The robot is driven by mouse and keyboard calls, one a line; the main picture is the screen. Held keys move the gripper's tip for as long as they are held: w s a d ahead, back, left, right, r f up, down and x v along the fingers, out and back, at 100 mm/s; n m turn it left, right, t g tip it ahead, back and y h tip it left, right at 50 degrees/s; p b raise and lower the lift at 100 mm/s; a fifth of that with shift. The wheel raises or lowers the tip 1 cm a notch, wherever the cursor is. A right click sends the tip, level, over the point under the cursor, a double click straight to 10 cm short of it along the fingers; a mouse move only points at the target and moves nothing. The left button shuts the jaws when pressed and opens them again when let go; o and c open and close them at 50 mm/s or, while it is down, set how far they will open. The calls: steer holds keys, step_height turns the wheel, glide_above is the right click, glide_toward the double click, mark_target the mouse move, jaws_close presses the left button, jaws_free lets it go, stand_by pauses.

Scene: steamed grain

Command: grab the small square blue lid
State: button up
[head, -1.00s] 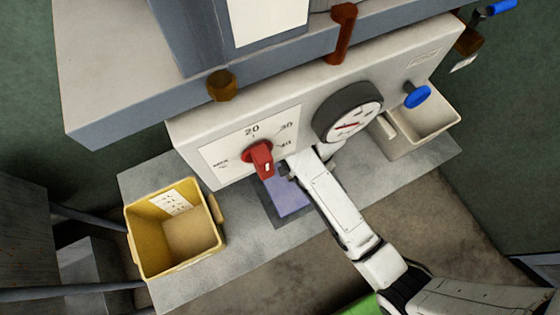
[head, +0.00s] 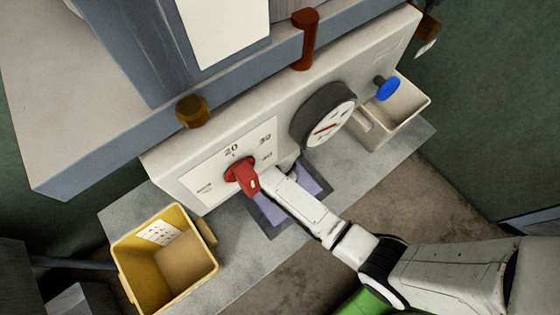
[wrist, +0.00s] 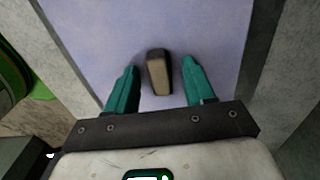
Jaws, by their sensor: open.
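The square blue lid (head: 266,213) looks pale lavender and lies flat in a dark-edged frame on the grey counter, below the machine's front panel. In the head view my arm covers its middle, and its far side shows to the right of the arm. In the wrist view the lid (wrist: 205,35) fills the middle, with a small brown block handle (wrist: 158,73) standing on it. My gripper (wrist: 160,78) is open, with one teal finger on each side of the handle and a gap on both sides. The fingertips are hidden in the head view.
The red knob (head: 242,175) and the round gauge (head: 325,120) stick out of the panel close to my arm. A yellow bin (head: 165,262) stands at the left and a cream bin (head: 405,115) at the right. Bare grey counter (head: 285,243) lies in front of the lid.

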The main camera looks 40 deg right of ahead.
jaws_close()
stand_by(0.5)
steer(key=shift+r, duration=0.1)
